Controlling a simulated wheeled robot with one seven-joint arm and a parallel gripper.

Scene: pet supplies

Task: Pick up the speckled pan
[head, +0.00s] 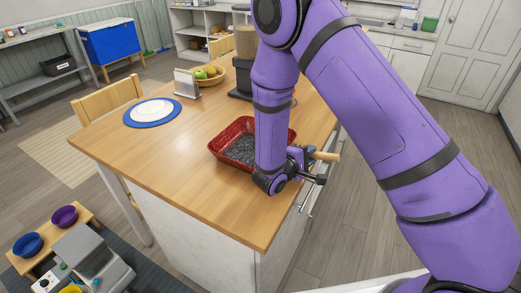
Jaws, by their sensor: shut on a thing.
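The speckled pan (226,144) is a red, squarish pan with a dark grey speckled inside. It is at the right part of the wooden island top in the head view. My purple forearm and wrist cover its right side. My gripper (306,158) is at the right edge of the island, just right of the pan. It is shut on a light wooden handle (327,156) that sticks out to the right past the fingers. The handle looks like the pan's, but my wrist hides where they join. I cannot tell whether the pan touches the top.
The island (180,165) has a blue-rimmed white plate (152,112), a small stand (187,83), a fruit bowl (208,76) and a dark blender (243,75) farther back. The island's front left is clear. A chair (107,99) stands at the left edge.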

